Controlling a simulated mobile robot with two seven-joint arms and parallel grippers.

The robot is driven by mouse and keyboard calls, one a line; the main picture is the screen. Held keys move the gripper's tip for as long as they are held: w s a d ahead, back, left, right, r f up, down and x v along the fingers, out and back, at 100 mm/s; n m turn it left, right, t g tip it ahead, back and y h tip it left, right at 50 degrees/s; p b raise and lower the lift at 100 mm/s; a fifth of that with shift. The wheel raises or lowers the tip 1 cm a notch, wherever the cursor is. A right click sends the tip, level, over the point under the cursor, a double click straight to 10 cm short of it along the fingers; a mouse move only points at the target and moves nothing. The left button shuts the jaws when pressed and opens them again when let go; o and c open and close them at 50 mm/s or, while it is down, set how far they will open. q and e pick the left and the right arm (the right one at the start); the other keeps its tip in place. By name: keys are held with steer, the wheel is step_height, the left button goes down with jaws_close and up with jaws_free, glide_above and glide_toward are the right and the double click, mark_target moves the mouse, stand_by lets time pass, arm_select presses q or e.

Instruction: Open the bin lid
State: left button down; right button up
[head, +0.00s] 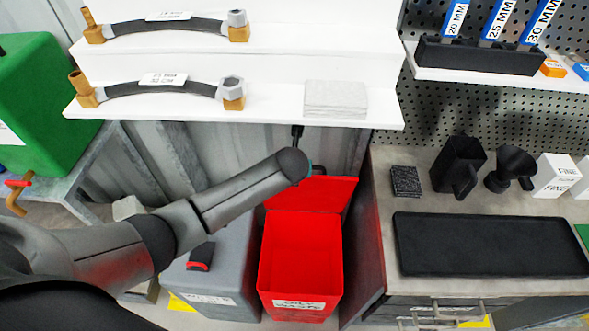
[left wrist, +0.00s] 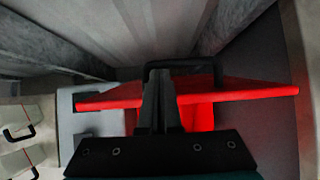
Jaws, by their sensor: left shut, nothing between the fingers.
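The red bin (head: 300,250) stands on the floor left of the workbench, with a white label on its front. Its red lid (head: 330,192) is raised at the back, and the empty-looking inside shows. In the left wrist view the lid (left wrist: 240,90) appears nearly edge-on, with a black handle (left wrist: 185,64) at its far edge. My left gripper (left wrist: 160,78) is shut and empty, its fingers over the middle of the lid close to the handle; I cannot tell whether they touch. In the head view my arm's end hides the gripper. My right gripper is not in view.
A grey bin (head: 215,268) with a red-and-black handle stands left of the red bin. A white shelf (head: 250,108) with hoses hangs above. The workbench (head: 383,210) on the right holds a black tray (head: 490,243) and black containers. A green container (head: 45,100) is at left.

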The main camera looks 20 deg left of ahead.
arm_select(q)
steer(key=w+a+g+b, duration=0.1)
steer(key=w+a+b, duration=0.1)
steer(key=w, duration=0.6)
steer(key=shift+a+b, duration=0.2)
steer(key=shift+b, duration=0.15)
steer(key=shift+r, duration=0.2)
steer(key=s+d+r+p, duration=0.2)
steer(key=s+d+p, duration=0.1)
steer(key=s, duration=1)
steer(key=shift+d+r+p, duration=0.2)
steer(key=shift+d+p, duration=0.2)
steer(key=shift+p, duration=0.25)
